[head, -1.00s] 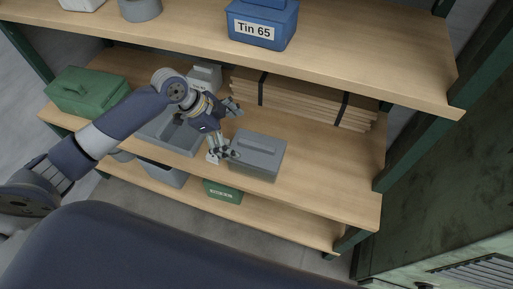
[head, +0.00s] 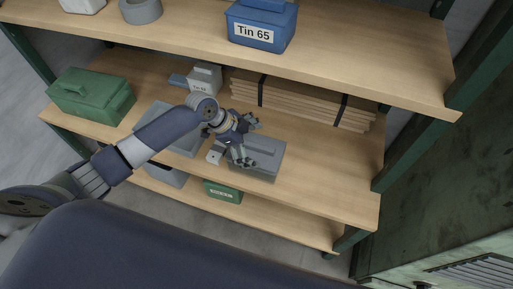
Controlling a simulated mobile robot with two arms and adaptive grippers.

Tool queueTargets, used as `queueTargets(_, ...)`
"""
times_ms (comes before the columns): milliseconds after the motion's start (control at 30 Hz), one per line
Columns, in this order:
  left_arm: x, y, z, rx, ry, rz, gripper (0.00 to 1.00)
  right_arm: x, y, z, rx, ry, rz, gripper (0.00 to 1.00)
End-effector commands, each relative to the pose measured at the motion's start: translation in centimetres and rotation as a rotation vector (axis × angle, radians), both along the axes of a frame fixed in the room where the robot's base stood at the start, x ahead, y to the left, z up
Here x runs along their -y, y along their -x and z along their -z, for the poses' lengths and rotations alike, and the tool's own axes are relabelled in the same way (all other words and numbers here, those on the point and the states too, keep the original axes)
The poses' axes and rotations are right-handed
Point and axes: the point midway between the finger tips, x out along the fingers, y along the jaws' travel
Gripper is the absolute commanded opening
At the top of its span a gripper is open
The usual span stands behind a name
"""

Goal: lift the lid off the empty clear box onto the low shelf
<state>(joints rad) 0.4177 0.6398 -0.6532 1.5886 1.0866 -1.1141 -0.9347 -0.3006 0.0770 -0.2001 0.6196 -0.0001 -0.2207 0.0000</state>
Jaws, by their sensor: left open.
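I see no clearly transparent box. A grey lidded box (head: 268,170) with a raised ridge on its lid (head: 266,149) sits on the middle shelf, right of centre. My left gripper (head: 250,142) is open at the left part of this lid, fingers spread and empty. It covers part of the lid, and I cannot tell whether a fingertip touches it. The low shelf (head: 275,221) shows beneath, partly bare. My right gripper is not in view.
A grey open bin (head: 188,148) lies partly behind my left arm. A green box (head: 90,97), a small labelled tin (head: 205,77) and strapped boards (head: 300,101) share the middle shelf. The upper shelf (head: 375,72) overhangs the back. A small green box (head: 223,193) stands on the low shelf.

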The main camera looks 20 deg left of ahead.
Motion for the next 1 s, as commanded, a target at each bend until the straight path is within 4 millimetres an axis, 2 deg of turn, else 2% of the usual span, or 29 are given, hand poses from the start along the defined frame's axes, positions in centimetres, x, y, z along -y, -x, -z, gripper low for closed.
queueTargets(233, 0.0, -0.07, 0.18, 0.001, -0.002, 0.0, 1.0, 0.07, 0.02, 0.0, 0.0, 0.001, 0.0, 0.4)
queueTargets(500, -0.01, -0.04, 0.18, 0.001, -0.002, 0.0, 0.41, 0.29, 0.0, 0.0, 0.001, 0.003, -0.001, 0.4)
queueTargets(967, -0.06, 0.06, 0.2, -0.003, -0.004, -0.001, 0.4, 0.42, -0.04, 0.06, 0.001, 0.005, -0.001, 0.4)
queueTargets(1000, -0.05, 0.05, 0.03, -0.003, -0.004, 0.0, 0.36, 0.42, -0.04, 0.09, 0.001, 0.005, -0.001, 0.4)
